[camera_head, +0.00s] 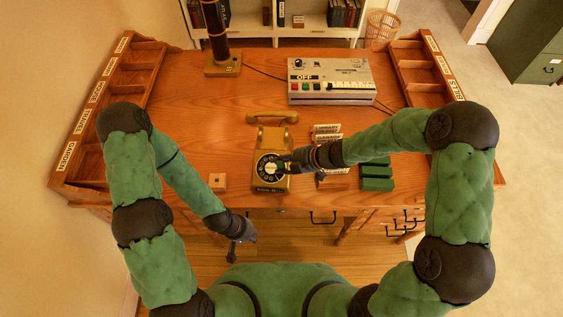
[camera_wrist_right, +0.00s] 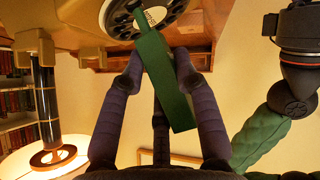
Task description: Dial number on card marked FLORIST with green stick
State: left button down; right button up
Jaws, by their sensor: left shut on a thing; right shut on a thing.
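A gold rotary telephone (camera_head: 270,186) stands mid-desk, its handset (camera_head: 272,118) lying at its back. Its dial (camera_head: 264,160) also shows in the right wrist view (camera_wrist_right: 178,18). My right gripper (camera_head: 288,164) is at the dial's right side, shut on the green stick (camera_wrist_right: 165,80). The stick's tip overlaps the dial's finger holes; I cannot tell if it is inside one. Upright labelled cards (camera_head: 327,131) stand right of the telephone, partly behind my right arm; their print is too small to read surely. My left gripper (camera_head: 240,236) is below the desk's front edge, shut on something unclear.
Green blocks (camera_head: 376,176) lie right of the cards. A small wooden block (camera_head: 217,181) sits left of the telephone. A grey machine (camera_head: 330,90) reading OFF and a lamp (camera_head: 222,66) stand at the back. Labelled pigeonholes line both sides. The desk's left middle is clear.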

jog(key=shift+w+f, duration=0.25)
jog(key=shift+f, duration=0.2)
dwell(0.5)
jog(key=shift+s+f, duration=0.1)
jog(key=shift+s, duration=0.05)
jog(key=shift+s+a+f, duration=0.15)
jog(key=shift+s+f, duration=0.1)
jog(key=shift+s, duration=0.35)
jog(key=shift+s+a+f, duration=0.25)
jog(key=shift+s+a, duration=0.2)
jog(key=shift+s, duration=0.1)
dwell(0.3)
